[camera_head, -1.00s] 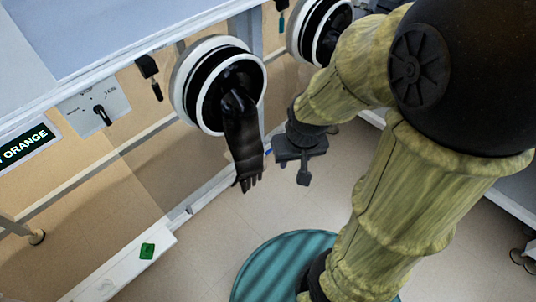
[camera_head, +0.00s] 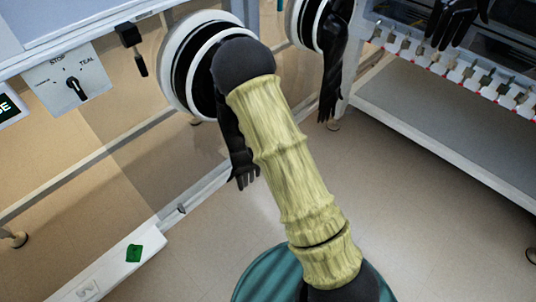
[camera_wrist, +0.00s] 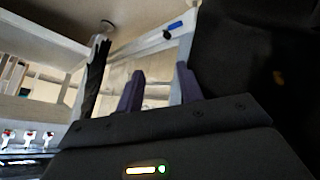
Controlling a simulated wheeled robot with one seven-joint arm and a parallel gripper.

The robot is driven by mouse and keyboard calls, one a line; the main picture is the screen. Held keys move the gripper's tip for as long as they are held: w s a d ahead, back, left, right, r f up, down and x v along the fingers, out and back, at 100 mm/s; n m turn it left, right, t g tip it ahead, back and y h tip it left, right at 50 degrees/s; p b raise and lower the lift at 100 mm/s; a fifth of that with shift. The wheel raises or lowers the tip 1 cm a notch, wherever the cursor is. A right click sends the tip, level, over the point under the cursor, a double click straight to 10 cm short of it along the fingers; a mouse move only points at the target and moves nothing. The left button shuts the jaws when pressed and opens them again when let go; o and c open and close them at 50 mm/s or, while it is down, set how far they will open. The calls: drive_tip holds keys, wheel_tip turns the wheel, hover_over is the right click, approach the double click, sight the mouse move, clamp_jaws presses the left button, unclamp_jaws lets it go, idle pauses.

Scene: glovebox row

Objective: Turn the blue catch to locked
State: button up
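A small blue piece (camera_wrist: 174,26), which may be the blue catch, shows at the top of the wrist view on a pale rail, with a small dark part beside it. It is too small to tell how it is turned. No blue catch shows in the head view. My gripper (camera_wrist: 160,72) is open, its two dark purple fingers apart with nothing seen between them. The blue piece appears beyond the fingertips, not touching them. My gripper is out of sight in the head view, where my arm covers part of the near glove port (camera_head: 172,75).
A black glove (camera_head: 243,170) hangs from the near port, and another (camera_head: 332,75) hangs farther right. A dial plate (camera_head: 72,80) and black catch (camera_head: 130,38) are on the left. A bench with several clips (camera_head: 455,75) stands right. Open floor (camera_head: 430,210) lies between.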

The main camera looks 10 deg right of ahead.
wheel_tip(320, 180, down, 26)
drive_tip(key=n+t+b, duration=1)
drive_tip(key=n+t, duration=0.1)
drive_tip(key=n, duration=0.1)
drive_tip(key=shift+a+n+h, duration=0.2)
drive_tip(key=shift+n+h, duration=0.1)
drive_tip(key=shift+h, duration=0.1)
